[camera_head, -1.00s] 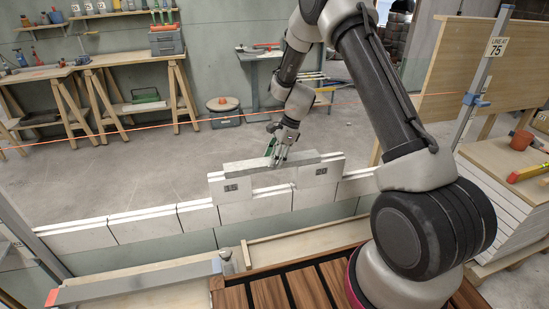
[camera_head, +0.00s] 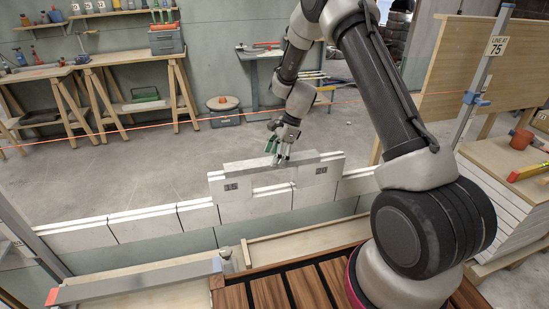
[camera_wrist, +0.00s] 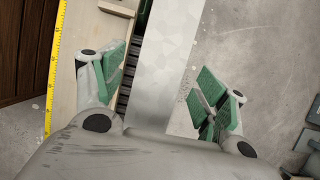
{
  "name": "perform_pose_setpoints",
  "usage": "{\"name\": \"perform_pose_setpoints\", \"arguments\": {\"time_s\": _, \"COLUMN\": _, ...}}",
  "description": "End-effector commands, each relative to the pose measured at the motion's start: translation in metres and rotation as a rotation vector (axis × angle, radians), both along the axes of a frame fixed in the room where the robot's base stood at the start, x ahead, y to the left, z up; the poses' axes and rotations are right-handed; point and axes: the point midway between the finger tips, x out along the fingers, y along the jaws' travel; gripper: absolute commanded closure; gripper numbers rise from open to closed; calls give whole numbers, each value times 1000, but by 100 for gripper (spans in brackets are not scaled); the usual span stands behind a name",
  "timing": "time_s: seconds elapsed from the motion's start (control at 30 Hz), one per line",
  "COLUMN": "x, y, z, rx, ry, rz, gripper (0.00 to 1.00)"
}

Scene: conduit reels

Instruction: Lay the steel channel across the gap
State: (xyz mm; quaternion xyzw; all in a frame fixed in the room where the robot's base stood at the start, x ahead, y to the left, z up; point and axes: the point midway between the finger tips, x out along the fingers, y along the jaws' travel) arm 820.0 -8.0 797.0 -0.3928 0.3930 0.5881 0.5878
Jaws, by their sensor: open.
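The steel channel (camera_head: 250,165) is a long grey galvanized piece. It lies flat across the gap between two raised white blocks, the left block (camera_head: 231,188) marked 15 and the right block (camera_head: 320,172) with a number I cannot read surely. Its ends rest on both blocks. My gripper (camera_head: 279,157) is over the middle of the channel with its green-padded fingers spread. In the wrist view, my gripper (camera_wrist: 163,88) is open, with one finger on each side of the channel (camera_wrist: 168,55) and clear space beside it.
A row of white blocks (camera_head: 145,224) runs along the low wall. An orange string line (camera_head: 110,133) stretches behind it. A grey bar (camera_head: 140,281) with a red end lies at front left.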

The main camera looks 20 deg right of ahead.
Motion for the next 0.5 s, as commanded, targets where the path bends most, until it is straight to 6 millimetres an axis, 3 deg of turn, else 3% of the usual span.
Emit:
{"name": "perform_pose_setpoints", "arguments": {"time_s": 0.3, "x": 1, "y": -26, "z": 63, "rx": 0, "ry": -4, "rz": -3, "gripper": 27}}
{"name": "perform_pose_setpoints", "arguments": {"time_s": 0.5, "x": 1, "y": -38, "z": 93, "rx": 0, "ry": -3, "rz": -1, "gripper": 27}}
